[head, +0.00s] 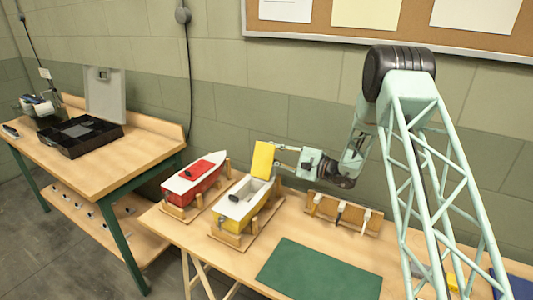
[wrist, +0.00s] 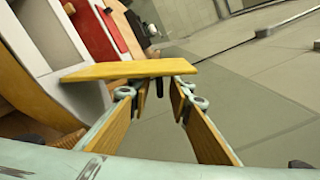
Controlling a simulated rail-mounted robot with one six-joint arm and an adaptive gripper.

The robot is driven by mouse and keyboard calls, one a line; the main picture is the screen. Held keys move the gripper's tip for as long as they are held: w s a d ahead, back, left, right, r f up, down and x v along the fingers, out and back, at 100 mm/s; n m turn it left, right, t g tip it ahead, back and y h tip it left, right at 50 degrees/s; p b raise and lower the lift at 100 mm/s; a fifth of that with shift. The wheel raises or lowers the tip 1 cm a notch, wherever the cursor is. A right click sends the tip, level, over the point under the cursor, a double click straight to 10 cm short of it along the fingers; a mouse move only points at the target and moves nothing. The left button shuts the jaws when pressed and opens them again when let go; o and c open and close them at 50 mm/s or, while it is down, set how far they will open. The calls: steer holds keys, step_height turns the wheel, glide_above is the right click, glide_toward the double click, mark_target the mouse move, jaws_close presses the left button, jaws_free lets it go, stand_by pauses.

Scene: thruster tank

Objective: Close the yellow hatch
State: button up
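The yellow hatch (head: 263,160) stands raised, nearly upright, on the white-decked boat with a yellow hull (head: 240,205). The boat's open well shows in front of it. In the wrist view the hatch (wrist: 125,71) is a thin slab just beyond my fingertips. A small dark stub (wrist: 159,86) shows at its underside, between the fingertips. My gripper (head: 284,157) is at the hatch's right side in the head view. Its two fingers (wrist: 164,92) are apart, with the stub in the gap. I cannot tell whether either finger touches the hatch or stub.
A wooden rack (head: 343,214) stands to the right of the boats, and a green mat (head: 318,272) lies in front. A second bench (head: 95,172) with a black tray (head: 80,140) is at far left.

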jaws_close()
